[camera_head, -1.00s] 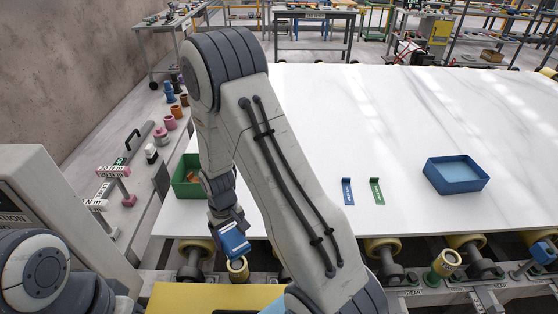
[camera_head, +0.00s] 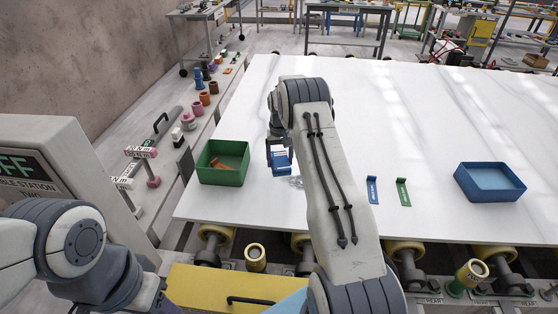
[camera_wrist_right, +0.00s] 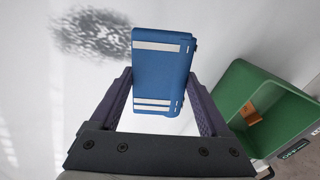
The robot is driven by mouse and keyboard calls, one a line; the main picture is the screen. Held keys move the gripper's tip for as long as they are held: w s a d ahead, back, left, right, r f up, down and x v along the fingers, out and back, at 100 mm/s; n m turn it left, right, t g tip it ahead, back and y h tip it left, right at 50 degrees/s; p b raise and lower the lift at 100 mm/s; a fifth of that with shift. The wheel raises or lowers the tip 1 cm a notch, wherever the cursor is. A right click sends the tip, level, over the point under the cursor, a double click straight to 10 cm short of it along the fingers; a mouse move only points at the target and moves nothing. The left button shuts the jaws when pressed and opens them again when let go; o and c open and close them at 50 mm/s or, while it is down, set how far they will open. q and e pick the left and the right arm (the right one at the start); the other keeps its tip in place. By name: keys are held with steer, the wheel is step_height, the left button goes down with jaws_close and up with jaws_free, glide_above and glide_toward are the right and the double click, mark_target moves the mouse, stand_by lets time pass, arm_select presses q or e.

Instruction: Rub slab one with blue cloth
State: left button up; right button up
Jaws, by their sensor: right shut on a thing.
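The white slab (camera_head: 430,120) lies flat across the rollers. My right gripper (camera_head: 276,150) is over its left part, beside the green bin. It is shut on a blue cloth (camera_head: 281,163), a folded pad with white stripes. The cloth (camera_wrist_right: 161,75) fills the space between the fingers in the right wrist view. A dark speckled smudge (camera_wrist_right: 100,34) marks the slab just beyond the cloth's left side; a grey patch (camera_head: 294,181) shows near the cloth in the head view. Whether the cloth touches the slab is unclear. My left arm shows at lower left, its gripper out of frame.
A green bin (camera_head: 220,178) with an orange-brown item stands at the slab's left edge, close to the gripper. A blue tray (camera_head: 492,196) is at right. The far slab is clear.

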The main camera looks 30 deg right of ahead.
steer(key=b, duration=0.3)
glide_above(288, 181)
steer(key=w+a, duration=0.2)
steer(key=a, duration=0.1)
steer(key=shift+s+d+f, duration=0.1)
steer(key=shift+f, duration=1.35)
steer(key=shift+s+d+f, duration=0.1)
steer(key=shift+f, duration=1.35)
steer(key=shift+f+b, duration=0.8)
steer(key=shift+f, duration=0.15)
steer(key=shift+s+d+r+p, duration=0.1)
steer(key=shift+s+d+p, duration=0.05)
steer(key=shift+s+d, duration=0.4)
steer(key=shift+s+d+r+p, duration=0.15)
steer(key=shift+s+d, duration=0.2)
steer(key=shift+d, duration=0.35)
steer(key=shift+s+d+f, duration=0.15)
steer(key=shift+s+d, duration=0.45)
steer(key=shift+d, duration=0.2)
steer(key=shift+s+d+f, duration=0.15)
steer(key=shift+s+d, duration=0.45)
steer(key=shift+d, duration=0.15)
